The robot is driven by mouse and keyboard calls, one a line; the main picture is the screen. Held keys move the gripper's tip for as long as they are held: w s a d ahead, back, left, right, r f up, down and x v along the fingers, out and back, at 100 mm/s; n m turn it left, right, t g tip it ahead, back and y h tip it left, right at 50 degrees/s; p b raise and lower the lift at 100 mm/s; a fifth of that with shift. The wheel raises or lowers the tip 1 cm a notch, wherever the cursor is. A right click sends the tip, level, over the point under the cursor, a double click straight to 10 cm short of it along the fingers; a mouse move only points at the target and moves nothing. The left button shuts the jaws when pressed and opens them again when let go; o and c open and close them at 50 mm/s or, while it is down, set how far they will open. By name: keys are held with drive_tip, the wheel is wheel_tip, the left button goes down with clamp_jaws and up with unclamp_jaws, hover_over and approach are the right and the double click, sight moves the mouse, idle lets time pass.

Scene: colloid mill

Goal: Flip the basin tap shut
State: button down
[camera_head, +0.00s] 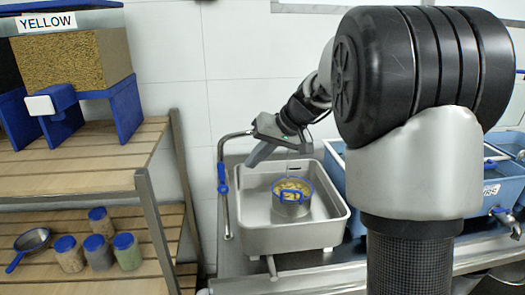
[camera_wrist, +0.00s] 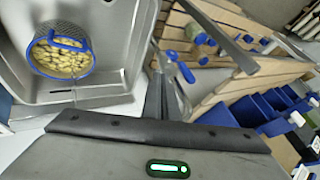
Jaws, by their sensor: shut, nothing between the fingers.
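The basin tap (camera_head: 223,160) is a bent metal pipe standing at the left side of the grey steel basin (camera_head: 240,225). Its blue lever (camera_head: 223,178) hangs on the upright pipe. In the wrist view the blue lever (camera_wrist: 180,66) shows just beyond my fingers. My gripper (camera_head: 251,164) is shut and empty, over the back left corner of the basin, to the right of the lever. I cannot tell whether the fingers touch the tap. A pot (camera_head: 291,208) with a blue rim and yellow pieces stands in the basin.
A wooden shelf rack (camera_head: 100,170) stands to the left, with lidded jars (camera_head: 127,252), a blue-handled scoop (camera_head: 32,240) and a dispenser labelled YELLOW (camera_head: 70,55). Blue basins (camera_head: 335,160) stand to the right, partly behind my arm. A wall is close behind.

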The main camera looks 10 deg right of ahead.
sight(221, 172)
drive_tip(key=a, duration=0.1)
drive_tip(key=a+f, duration=0.1)
drive_tip(key=a, duration=0.1)
drive_tip(key=w+a+f, duration=0.1)
drive_tip(key=a, duration=0.1)
drive_tip(key=shift+w+a, duration=0.1)
drive_tip(key=shift+r+p, duration=0.1)
drive_tip(key=shift+p, duration=0.2)
